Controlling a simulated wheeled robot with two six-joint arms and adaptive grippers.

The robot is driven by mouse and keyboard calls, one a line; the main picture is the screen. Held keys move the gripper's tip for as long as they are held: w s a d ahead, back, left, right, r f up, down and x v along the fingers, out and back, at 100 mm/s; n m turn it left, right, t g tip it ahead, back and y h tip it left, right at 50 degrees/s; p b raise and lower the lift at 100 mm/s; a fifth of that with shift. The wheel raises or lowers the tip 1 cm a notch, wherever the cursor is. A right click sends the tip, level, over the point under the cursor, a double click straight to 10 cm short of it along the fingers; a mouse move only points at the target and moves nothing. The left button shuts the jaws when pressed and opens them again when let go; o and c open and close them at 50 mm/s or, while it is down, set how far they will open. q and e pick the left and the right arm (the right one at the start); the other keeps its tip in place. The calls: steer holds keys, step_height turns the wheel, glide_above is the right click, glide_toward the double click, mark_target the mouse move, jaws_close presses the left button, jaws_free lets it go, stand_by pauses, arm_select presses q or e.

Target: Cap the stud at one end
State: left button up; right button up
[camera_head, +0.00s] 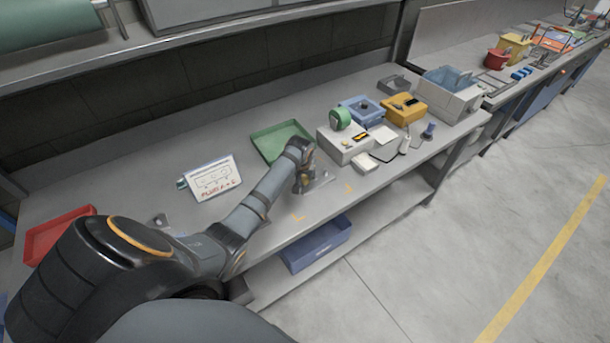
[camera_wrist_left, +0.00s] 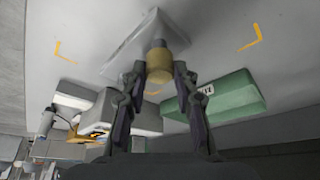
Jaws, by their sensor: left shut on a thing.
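My left gripper (camera_head: 303,184) is over the front of the bench, next to a grey metal bracket (camera_head: 323,181). In the left wrist view the gripper's two fingers (camera_wrist_left: 160,72) are shut on a short brass-yellow cylinder (camera_wrist_left: 159,61), which looks like the cap. Its end is in front of the grey bracket (camera_wrist_left: 136,42), which stands on the bench. I cannot tell whether the cylinder touches the bracket or is apart from it. The stud cannot be made out; the cylinder and fingers may hide it. My right gripper is not in view.
Yellow corner marks (camera_head: 297,218) lie on the bench (camera_head: 245,228) around the bracket. A green tray (camera_head: 272,147) is behind the gripper and a light grey box (camera_head: 340,147) to its right. A white sign (camera_head: 213,177) stands to the left. A blue bin (camera_head: 318,245) is below.

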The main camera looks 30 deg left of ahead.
arm_select(q)
steer(key=shift+f+b, duration=0.4)
steer(key=shift+f, duration=0.75)
stand_by(0.4)
steer(key=o, duration=0.9)
steer(key=v, duration=1.2)
